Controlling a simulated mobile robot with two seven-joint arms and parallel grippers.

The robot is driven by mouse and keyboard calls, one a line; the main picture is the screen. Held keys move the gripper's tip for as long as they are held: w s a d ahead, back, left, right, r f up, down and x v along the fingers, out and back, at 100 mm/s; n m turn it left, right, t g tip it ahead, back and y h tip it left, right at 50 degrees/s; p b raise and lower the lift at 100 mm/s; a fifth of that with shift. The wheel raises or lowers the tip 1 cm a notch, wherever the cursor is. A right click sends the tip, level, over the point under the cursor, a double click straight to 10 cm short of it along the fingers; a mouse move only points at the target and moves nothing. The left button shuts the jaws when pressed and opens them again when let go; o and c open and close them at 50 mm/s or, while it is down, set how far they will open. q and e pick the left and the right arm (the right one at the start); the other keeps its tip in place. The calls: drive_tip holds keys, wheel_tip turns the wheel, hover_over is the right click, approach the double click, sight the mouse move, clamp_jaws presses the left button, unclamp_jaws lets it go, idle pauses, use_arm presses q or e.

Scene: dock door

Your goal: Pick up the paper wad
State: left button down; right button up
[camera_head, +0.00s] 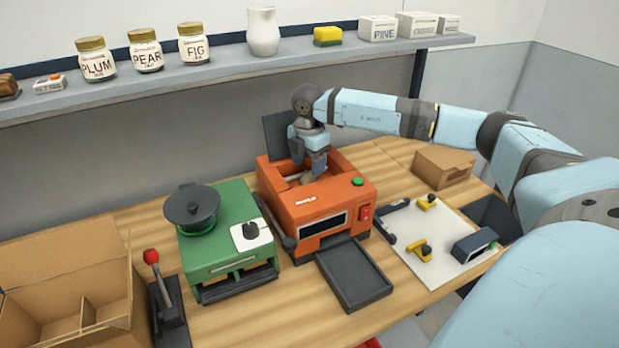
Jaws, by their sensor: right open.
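My right gripper (309,170) points down into the open top of the orange machine (328,203) in the middle of the table. Its jaws are open. A small greyish-brown bit (307,178) shows by the fingertips inside the opening. It may be the paper wad, but it is too small and too covered to be sure. I cannot tell whether the fingers touch it. The machine's dark lid (277,135) stands up behind the opening. My left gripper is not in view.
A green machine (228,240) with a dark round top stands to the left. A dark tray (354,275) lies in front of the orange machine. A shelf (230,70) with jars runs behind.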

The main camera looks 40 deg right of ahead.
sight(310, 173)
wheel_tip(310, 173, down, 4)
drive_tip(key=shift+s+d+f+p, duration=0.1)
drive_tip(key=shift+f+p, duration=0.15)
drive_tip(key=shift+p, duration=0.1)
drive_tip(key=shift+c, duration=0.3)
drive_tip(key=c, duration=0.6)
